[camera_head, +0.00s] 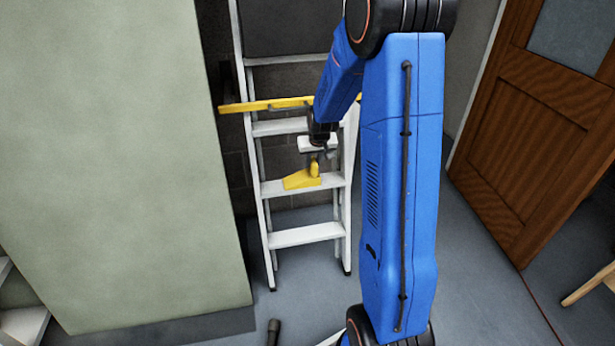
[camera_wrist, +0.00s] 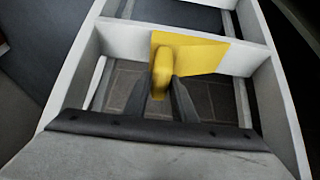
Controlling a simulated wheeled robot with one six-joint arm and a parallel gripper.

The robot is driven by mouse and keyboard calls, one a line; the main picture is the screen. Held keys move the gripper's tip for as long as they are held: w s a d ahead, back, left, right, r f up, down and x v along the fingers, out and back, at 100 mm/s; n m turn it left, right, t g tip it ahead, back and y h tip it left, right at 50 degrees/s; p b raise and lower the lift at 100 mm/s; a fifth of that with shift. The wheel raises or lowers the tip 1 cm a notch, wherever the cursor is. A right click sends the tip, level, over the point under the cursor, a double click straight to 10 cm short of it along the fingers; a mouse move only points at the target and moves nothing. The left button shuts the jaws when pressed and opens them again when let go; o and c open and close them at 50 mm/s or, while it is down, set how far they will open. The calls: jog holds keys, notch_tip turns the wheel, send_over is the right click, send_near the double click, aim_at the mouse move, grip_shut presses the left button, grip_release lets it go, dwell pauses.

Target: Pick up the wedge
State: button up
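The yellow wedge (camera_head: 301,181) rests on a step of the white stepladder (camera_head: 305,235), with its upright knob-like part on top. It also shows in the wrist view (camera_wrist: 205,56), its flat body lying on the step and the knob pointing toward the camera. My gripper (camera_head: 315,160) is directly above the step. In the wrist view my gripper (camera_wrist: 162,84) has its two dark fingers on either side of the knob, with no clear gap between them and it. The fingers look shut on it. The wedge shows no clear lift from the step.
A yellow bar (camera_head: 262,104) lies across the ladder above my gripper. A pale green panel (camera_head: 110,160) stands close on the left. A brown wooden door (camera_head: 545,120) is on the right. The grey floor (camera_head: 480,270) is free between the ladder and the door.

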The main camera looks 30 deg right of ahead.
grip_shut()
jog(key=shift+r, duration=0.1)
